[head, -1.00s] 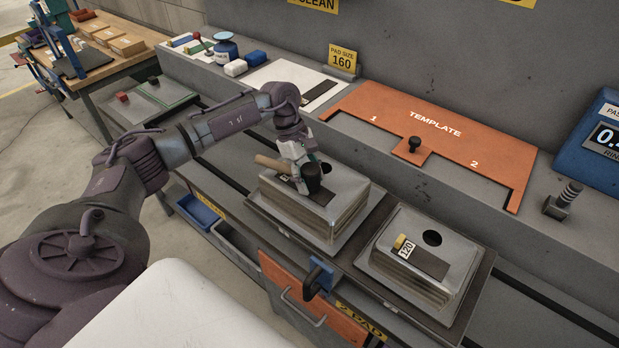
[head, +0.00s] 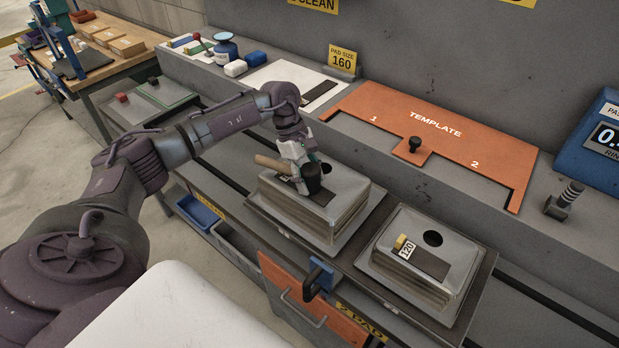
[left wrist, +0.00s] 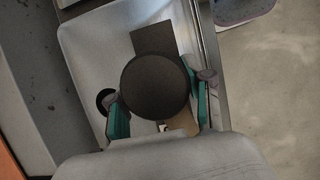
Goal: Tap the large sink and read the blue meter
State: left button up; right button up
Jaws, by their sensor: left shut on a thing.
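The large sink (head: 345,212) lies upside down in the middle of the bench, with a dark pad (head: 318,197) on its top. My left gripper (head: 299,176) is shut on a mallet with a wooden handle (head: 270,162) and a black head (head: 313,180). The head is at the sink's top by the pad; I cannot tell whether it touches. In the left wrist view the round black head (left wrist: 155,88) covers part of the pad (left wrist: 153,38). The blue meter (head: 580,145) is at the right edge, its display cut off after "0.". My right gripper is out of view.
A smaller upturned sink (head: 440,235) with a pad marked 120 (head: 428,262) stands to the right. An orange template (head: 455,145) lies on the ledge behind. A threaded bolt-like part (head: 563,203) stands before the meter.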

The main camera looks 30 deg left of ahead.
aim_at(315, 171)
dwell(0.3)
pick_arm(q)
jog(key=shift+r+p, duration=0.4)
jog(key=shift+r, duration=0.35)
jog(key=shift+r+p, duration=1.1)
jog(key=shift+r, duration=1.7)
jog(key=s+d+m+g+y+b, duration=0.1)
jog(key=s+d+m, duration=0.3)
jog(key=s+m, duration=0.1)
jog(key=s+d+f+m+g+y+b, duration=0.1)
jog(key=s+d+m+y+b, duration=0.1)
jog(key=s+d+m, duration=0.3)
jog(key=s+d+f+m+g+y+b, duration=0.1)
jog(key=s+d+m+g+b, duration=0.1)
jog(key=s+d+m, duration=0.2)
jog(key=shift+s+d+f+m+y, duration=0.15)
jog(key=shift+s+d+m, duration=0.1)
jog(key=shift+m, duration=0.55)
jog(key=shift+s+d+f+m+y, duration=0.15)
jog(key=shift+s+m, duration=0.1)
jog(key=shift+m, duration=0.55)
jog(key=shift+a+r, duration=0.1)
